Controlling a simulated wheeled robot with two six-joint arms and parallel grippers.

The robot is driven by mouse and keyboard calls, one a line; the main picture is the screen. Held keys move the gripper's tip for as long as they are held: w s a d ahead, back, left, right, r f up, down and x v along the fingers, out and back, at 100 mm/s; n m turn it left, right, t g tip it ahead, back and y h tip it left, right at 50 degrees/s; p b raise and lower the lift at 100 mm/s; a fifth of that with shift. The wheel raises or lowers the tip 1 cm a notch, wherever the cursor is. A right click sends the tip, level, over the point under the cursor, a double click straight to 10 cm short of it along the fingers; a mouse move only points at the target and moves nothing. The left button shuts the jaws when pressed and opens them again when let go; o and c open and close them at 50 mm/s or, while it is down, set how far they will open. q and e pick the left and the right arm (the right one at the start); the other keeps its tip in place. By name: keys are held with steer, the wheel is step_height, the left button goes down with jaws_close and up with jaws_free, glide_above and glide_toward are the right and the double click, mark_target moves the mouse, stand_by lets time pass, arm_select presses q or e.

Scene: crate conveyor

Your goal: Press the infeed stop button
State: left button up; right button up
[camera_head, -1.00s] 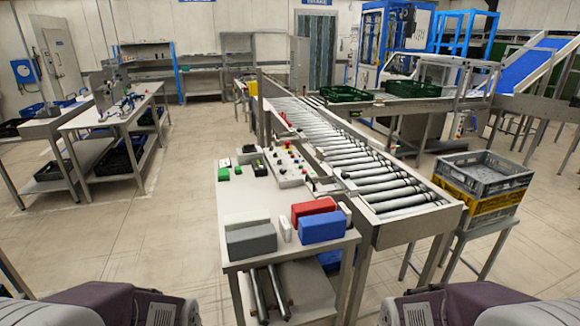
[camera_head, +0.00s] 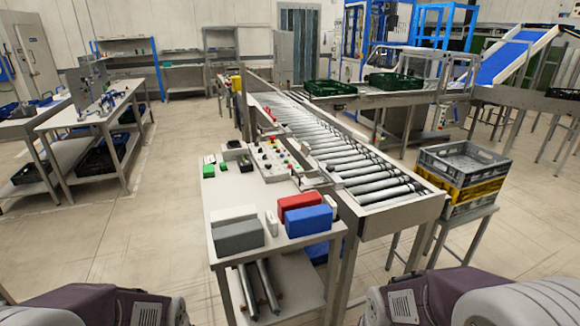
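A control panel (camera_head: 266,157) with several small coloured buttons lies on the back right of the small table (camera_head: 228,188), beside the roller conveyor (camera_head: 335,150). Red, green and dark buttons show on it, but they are too small to tell which one is the infeed stop. Separate green and black button boxes (camera_head: 209,166) stand at the table's left edge. Only upper parts of both my arms show at the bottom corners. Both grippers are out of view.
Red and blue blocks (camera_head: 308,220) and grey and white blocks (camera_head: 237,235) lie on the table's near end. Stacked grey and yellow crates (camera_head: 464,171) stand to the right of the conveyor. Green crates (camera_head: 331,88) sit farther back. The floor to the left is open.

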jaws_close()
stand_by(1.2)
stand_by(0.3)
